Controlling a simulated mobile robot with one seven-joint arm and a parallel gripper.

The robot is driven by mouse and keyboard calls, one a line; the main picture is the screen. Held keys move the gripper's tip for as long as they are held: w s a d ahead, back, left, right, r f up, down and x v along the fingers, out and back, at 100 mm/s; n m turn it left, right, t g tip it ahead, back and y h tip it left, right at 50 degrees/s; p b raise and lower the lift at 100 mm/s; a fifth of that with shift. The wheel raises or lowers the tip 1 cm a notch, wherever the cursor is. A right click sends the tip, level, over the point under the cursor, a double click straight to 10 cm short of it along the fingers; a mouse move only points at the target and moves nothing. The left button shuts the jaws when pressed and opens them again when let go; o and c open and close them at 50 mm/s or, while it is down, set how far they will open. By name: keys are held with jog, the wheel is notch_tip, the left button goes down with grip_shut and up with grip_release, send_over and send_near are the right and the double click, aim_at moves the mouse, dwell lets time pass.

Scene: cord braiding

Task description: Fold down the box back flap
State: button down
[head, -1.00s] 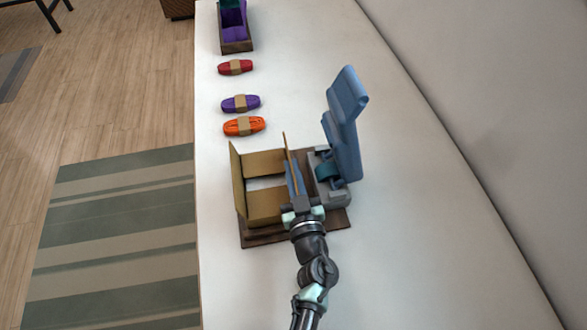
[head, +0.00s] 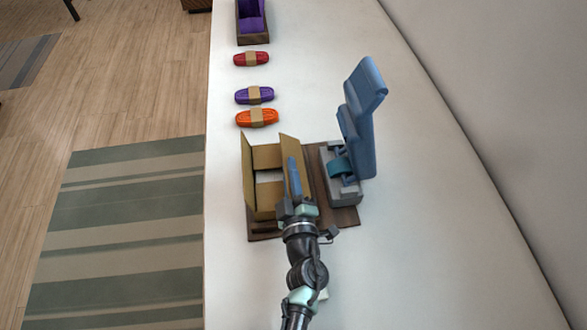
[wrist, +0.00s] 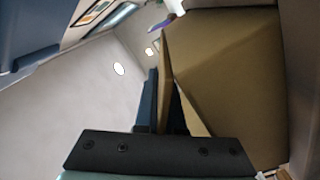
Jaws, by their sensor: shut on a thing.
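The open tan cardboard box (head: 266,157) sits on a dark brown board (head: 262,236). Its left flap (head: 248,172) stands up. The flap on its right side, the back flap (head: 291,146), is raised and slanted, partly hidden by my gripper. My gripper (head: 293,162) reaches in from the front with its blue fingers at this flap. In the wrist view the tan flap (wrist: 166,75) runs between the two dark blue fingers, and my gripper is shut on it. The inside of the box is partly visible; its near right corner is hidden by my gripper.
A grey clamp-like device (head: 344,190) with a tall blue arm (head: 362,130) stands close to the box's right. Orange (head: 257,118), purple (head: 254,95) and red (head: 251,59) cord bundles lie behind. The white table (head: 440,240) is clear at right.

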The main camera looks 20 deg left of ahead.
jog(key=shift+s+a+f+n+b, duration=0.1)
jog(key=shift+f+n+b, duration=0.2)
jog(key=shift+n, duration=0.4)
jog(key=c, duration=1)
grip_release()
jog(key=shift+s+f, duration=0.1)
jog(key=shift+f, duration=0.05)
